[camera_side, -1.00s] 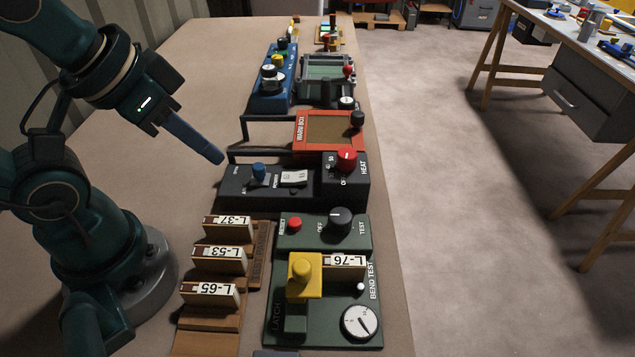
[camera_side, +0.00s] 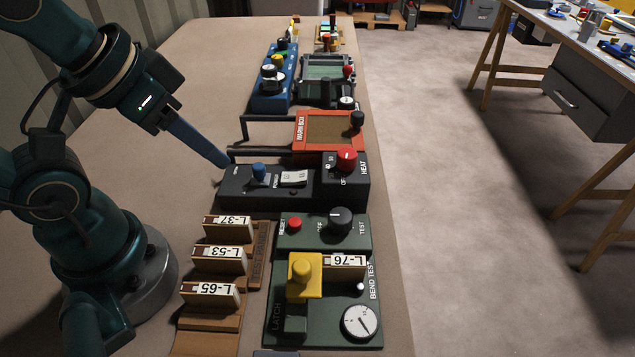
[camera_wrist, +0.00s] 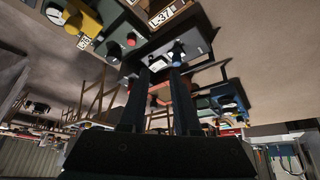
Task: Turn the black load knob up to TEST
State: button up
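The black load knob (camera_side: 340,220) stands on the green bend-test unit's upper panel (camera_side: 285,238), between the OFF and TEST marks. A small pale mark shows on its top; I cannot read its exact setting. It also shows small in the wrist view (camera_wrist: 113,48). My gripper (camera_side: 224,160) hangs at the left end of the black heat unit, up and left of the knob and away from it. In the wrist view its two fingers (camera_wrist: 160,69) are apart with nothing held between them.
The heat unit (camera_side: 225,190) has a blue lever (camera_side: 259,173) and a red knob (camera_side: 347,159). A red reset button (camera_side: 295,223) and yellow latch (camera_side: 304,280) sit near the black knob. Several labelled specimens (camera_side: 228,229) stand in a rack at left. The orange warm box (camera_side: 300,130) is behind.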

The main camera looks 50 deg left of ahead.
jog(key=o, duration=0.5)
jog(key=shift+n, duration=0.4)
jog(key=shift+r+n, duration=0.15)
jog(key=shift+n, duration=0.55)
jog(key=w+d+r+n, duration=0.1)
jog(key=w+r+n, duration=0.25)
jog(key=n, duration=0.55)
jog(key=n+g, duration=0.5)
jog(key=n, duration=0.5)
send_over(342, 216)
notch_tip(342, 216, down, 11)
jog(key=shift+f, duration=2.5)
